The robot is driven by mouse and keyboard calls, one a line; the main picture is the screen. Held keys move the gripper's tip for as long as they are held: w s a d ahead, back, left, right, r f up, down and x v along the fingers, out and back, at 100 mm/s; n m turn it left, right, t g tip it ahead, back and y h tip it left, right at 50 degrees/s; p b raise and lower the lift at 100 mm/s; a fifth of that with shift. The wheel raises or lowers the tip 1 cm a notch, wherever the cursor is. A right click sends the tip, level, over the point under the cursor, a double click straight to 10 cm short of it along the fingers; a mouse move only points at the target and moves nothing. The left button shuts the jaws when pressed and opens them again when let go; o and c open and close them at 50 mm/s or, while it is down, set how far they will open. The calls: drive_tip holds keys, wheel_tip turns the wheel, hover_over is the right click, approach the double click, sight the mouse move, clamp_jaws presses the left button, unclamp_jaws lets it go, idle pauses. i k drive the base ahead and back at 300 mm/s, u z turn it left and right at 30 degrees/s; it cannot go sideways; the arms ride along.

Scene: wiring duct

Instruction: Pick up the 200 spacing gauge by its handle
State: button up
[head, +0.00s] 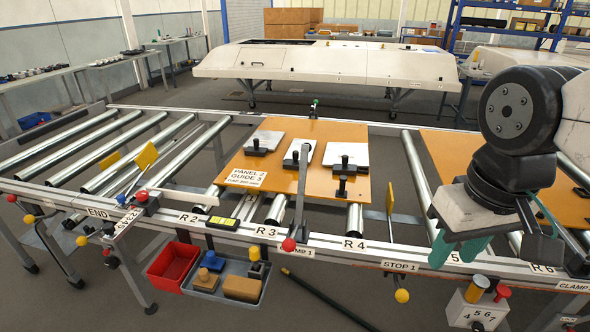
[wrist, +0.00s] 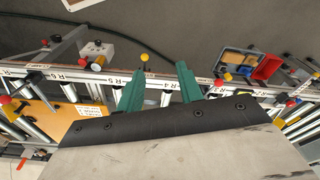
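My gripper (head: 458,252) hangs at the right in the head view, above the front rail near STOP 1. Its two teal fingers are apart and empty, as the wrist view (wrist: 158,82) also shows. No label reading 200 is legible, so I cannot tell which piece is the gauge. My gripper is well right of this tray.
A red bin (head: 172,264) stands beside the tray. An orange panel (head: 290,183) with white plates and black clamps lies on the rollers. A lever with a red ball (head: 289,244) rises from the front rail. A control box (head: 478,312) stands at the lower right.

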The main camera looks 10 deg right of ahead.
sight(345, 157)
drive_tip(key=u, duration=0.05)
drive_tip(key=i, duration=1)
